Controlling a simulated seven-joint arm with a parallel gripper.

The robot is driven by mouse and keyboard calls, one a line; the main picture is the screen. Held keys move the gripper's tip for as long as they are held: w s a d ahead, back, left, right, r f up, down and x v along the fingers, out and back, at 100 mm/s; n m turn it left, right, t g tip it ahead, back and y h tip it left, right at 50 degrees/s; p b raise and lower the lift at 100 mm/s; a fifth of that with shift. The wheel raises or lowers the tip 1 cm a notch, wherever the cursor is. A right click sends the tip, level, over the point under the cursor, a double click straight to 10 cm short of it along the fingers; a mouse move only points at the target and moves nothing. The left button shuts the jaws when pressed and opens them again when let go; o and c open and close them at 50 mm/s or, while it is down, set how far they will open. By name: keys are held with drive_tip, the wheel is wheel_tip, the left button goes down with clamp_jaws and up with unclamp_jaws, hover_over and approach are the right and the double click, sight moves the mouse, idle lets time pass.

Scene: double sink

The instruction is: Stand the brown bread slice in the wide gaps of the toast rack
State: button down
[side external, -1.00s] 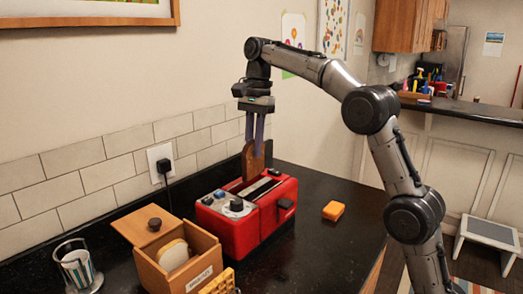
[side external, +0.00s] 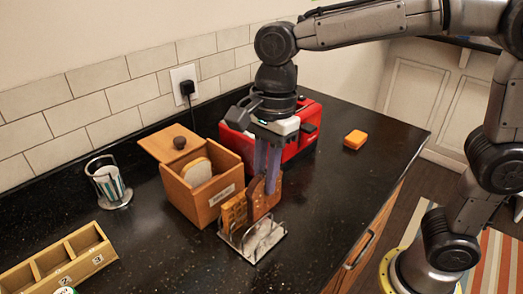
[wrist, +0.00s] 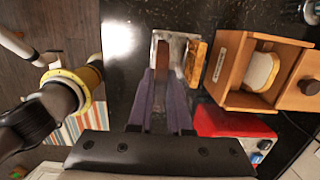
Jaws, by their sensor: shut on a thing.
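The brown bread slice (side external: 263,200) is upright between the purple fingers of my gripper (side external: 267,172), which is shut on it. In the wrist view it shows edge-on (wrist: 163,60) between the fingertips (wrist: 162,82). The metal toast rack (side external: 262,243) stands on the counter directly below; its plate and wires also show in the wrist view (wrist: 178,40). The slice's lower edge overlaps the rack's wires; I cannot tell how deep it is between them. A golden waffle-like slice (side external: 233,213) stands at the rack's left end, beside the brown slice.
A wooden bread box (side external: 205,205) with a pale slice (side external: 196,172) inside stands close left of the rack. The red toaster (side external: 304,134) is behind my gripper. An orange block (side external: 355,139) lies to the right. A compartmented wooden tray (side external: 60,262) is at front left. The counter right of the rack is clear.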

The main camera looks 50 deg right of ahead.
sight(265, 212)
drive_tip(key=shift+f, duration=4.65)
drive_tip(key=shift+c, duration=2.2)
unclamp_jaws()
drive_tip(key=shift+r, duration=4.55)
